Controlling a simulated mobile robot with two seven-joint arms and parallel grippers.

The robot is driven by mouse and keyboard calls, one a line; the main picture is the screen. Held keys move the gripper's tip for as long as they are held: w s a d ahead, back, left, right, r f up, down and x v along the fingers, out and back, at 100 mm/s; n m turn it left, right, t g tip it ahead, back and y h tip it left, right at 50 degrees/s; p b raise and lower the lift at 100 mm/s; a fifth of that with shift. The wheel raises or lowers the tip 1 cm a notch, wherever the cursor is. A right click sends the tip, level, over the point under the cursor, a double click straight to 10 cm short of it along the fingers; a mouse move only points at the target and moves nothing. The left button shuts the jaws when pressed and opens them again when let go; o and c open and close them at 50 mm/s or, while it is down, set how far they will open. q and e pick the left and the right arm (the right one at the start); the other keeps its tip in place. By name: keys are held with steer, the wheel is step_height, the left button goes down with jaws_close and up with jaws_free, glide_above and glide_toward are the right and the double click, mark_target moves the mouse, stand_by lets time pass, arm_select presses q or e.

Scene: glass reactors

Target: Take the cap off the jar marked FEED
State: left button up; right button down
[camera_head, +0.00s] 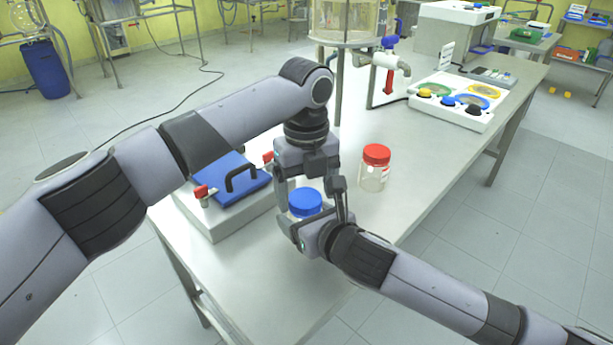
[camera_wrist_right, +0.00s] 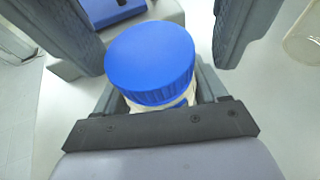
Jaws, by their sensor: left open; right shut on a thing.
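A jar with a blue cap (camera_head: 306,201) stands between my two grippers over the table. The cap is on the jar, and it also shows from close up in the right wrist view (camera_wrist_right: 150,62). Any name on this jar is hidden. My right gripper (camera_head: 310,226) is shut on the jar's body below the cap; its fingers show beside the body in the right wrist view (camera_wrist_right: 160,95). My left gripper (camera_head: 311,188) points down from above and is open, with a finger on either side of the cap and gaps between. A second jar with a red cap (camera_head: 375,168) stands to the right; its label is not readable.
A blue-lidded box with a black handle and red clamps (camera_head: 232,180) stands left of the jars. A glass vessel with a tap (camera_head: 385,62) is behind. A white panel with coloured knobs (camera_head: 450,103) is at the far right. The table's front (camera_head: 270,300) is clear.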

arm_select(q)
steer(key=shift+f, duration=0.1)
steer(key=c, duration=1.1)
steer(key=n, duration=0.5)
steer(key=shift+d, duration=0.15)
steer(key=n, duration=0.5)
steer(key=o, duration=1.2)
steer(key=shift+s, duration=0.1)
